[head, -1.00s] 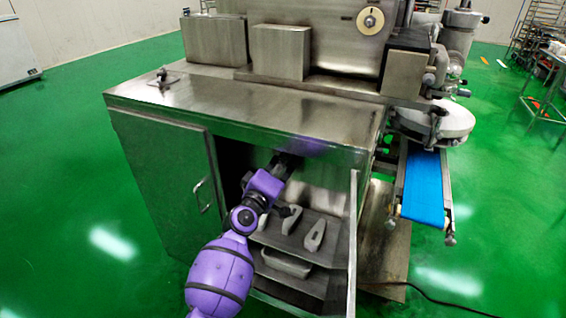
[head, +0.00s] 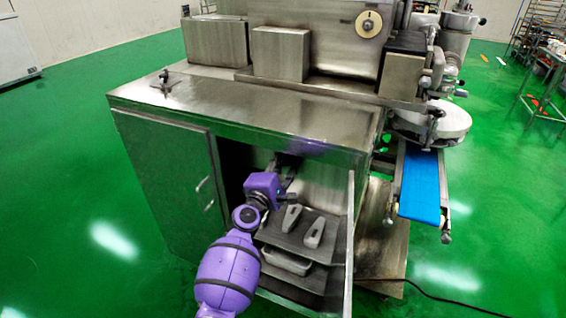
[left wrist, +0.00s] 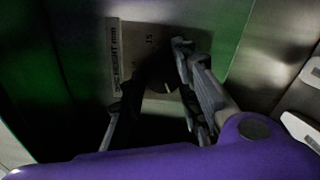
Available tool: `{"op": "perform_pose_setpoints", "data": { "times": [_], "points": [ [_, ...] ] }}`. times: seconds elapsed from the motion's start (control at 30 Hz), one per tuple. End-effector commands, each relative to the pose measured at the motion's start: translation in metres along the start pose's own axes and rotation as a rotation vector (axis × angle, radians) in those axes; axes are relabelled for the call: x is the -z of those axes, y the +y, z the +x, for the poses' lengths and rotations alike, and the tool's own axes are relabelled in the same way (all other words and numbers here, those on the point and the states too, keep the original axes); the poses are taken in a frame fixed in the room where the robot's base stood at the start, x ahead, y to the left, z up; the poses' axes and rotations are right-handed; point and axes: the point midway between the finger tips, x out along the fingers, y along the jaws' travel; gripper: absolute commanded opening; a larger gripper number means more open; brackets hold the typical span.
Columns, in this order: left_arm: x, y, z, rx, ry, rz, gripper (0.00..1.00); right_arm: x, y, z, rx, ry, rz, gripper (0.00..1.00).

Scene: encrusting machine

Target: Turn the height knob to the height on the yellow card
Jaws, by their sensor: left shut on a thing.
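My left gripper (head: 288,170) reaches into the open cabinet under the machine's top. In the left wrist view its fingers (left wrist: 155,90) are shut on a dark knob (left wrist: 158,82), which is deep in shadow. Behind the knob is a pale scale plate (left wrist: 150,42) with the number 15 above the knob. A strip label (left wrist: 113,60) ending in "HEIGHT mm" runs up the plate's left side. The knob's pointer and the rest of the scale are too dark or hidden to read. I make out no yellow card. My right gripper is not in view.
The cabinet's open door (head: 350,245) stands just right of my arm. Pale wedge-shaped pieces (head: 315,232) lie on a shelf below the gripper, with a tray (head: 287,262) lower down. A blue conveyor belt (head: 420,185) is at the right. The green floor at left is clear.

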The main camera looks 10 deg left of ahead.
Motion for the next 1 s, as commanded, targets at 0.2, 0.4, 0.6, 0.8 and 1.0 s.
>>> {"op": "perform_pose_setpoints", "data": {
  "times": [0.2, 0.4, 0.6, 0.8, 1.0],
  "points": [
    [-0.0034, 0.0118, 0.0031, -0.018, -0.002, -0.03, 0.04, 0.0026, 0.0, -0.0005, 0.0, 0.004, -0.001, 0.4],
    [-0.0026, 0.0122, 0.003, -0.019, -0.001, -0.033, 0.04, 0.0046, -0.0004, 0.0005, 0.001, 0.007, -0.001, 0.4],
    [-0.0019, 0.0126, 0.003, -0.019, 0.001, -0.033, 0.32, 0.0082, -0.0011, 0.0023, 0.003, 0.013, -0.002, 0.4],
    [-0.0016, 0.0104, 0.0026, -0.016, 0.0, -0.032, 0.43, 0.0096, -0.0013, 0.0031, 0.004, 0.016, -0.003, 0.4],
    [-0.0011, 0.007, 0.0018, -0.01, 0.001, -0.031, 0.43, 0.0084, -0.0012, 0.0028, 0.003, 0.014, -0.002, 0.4]
  ]
}}
